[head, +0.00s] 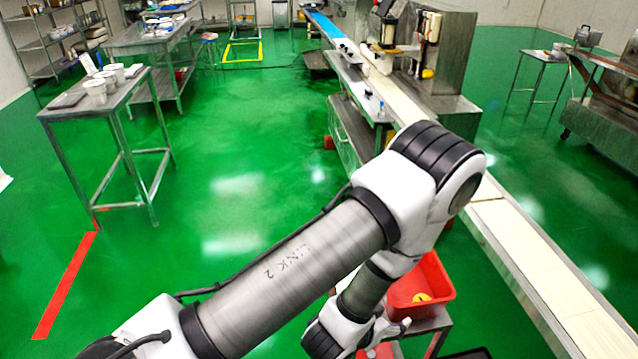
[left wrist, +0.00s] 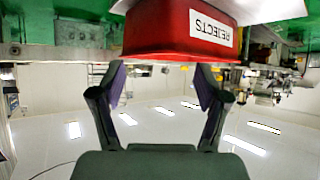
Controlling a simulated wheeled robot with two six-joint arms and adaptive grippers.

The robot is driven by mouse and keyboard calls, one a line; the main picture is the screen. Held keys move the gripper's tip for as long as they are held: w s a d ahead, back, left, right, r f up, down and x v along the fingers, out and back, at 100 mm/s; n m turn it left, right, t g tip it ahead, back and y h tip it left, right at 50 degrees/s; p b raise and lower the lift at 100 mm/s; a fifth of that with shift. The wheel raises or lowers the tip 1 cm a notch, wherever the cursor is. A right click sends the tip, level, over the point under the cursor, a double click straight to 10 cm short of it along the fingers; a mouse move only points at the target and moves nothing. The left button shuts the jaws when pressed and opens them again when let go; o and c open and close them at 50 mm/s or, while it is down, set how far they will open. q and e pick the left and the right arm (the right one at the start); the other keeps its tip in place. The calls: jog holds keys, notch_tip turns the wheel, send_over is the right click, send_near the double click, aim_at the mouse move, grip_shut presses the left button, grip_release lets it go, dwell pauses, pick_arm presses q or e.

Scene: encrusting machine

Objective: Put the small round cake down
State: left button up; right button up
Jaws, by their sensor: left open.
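A small round yellow-orange thing (head: 422,298), which may be the cake, lies inside the red bin (head: 440,277) in the head view. The bin also shows upside down in the left wrist view (left wrist: 155,38), with a white REJECTS label. My left gripper (left wrist: 160,75) is open, with nothing between its fingers. It is close to the bin's outside, at the rim's near side. In the head view it is small and partly hidden by my own arm near the bin's lower left. My right gripper is out of view.
A long pale conveyor (head: 545,270) runs diagonally right of the bin. The bin stands on a small metal stand (head: 432,325). A steel table with white cups (head: 97,88) is at the left. The green floor (head: 240,200) between is clear.

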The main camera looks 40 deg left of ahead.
pick_arm(q)
jog(key=s+a+f+g, duration=0.2)
jog(key=s+f+g, duration=0.3)
jog(key=s, duration=0.5)
jog(key=s+a+f+n+g, duration=0.1)
jog(key=s+a+f+g, duration=0.1)
jog(key=s+f+g, duration=0.4)
jog(key=s+f, duration=0.3)
jog(key=s, duration=0.2)
jog(key=shift+a+y, duration=0.25)
jog(key=shift+y, duration=0.05)
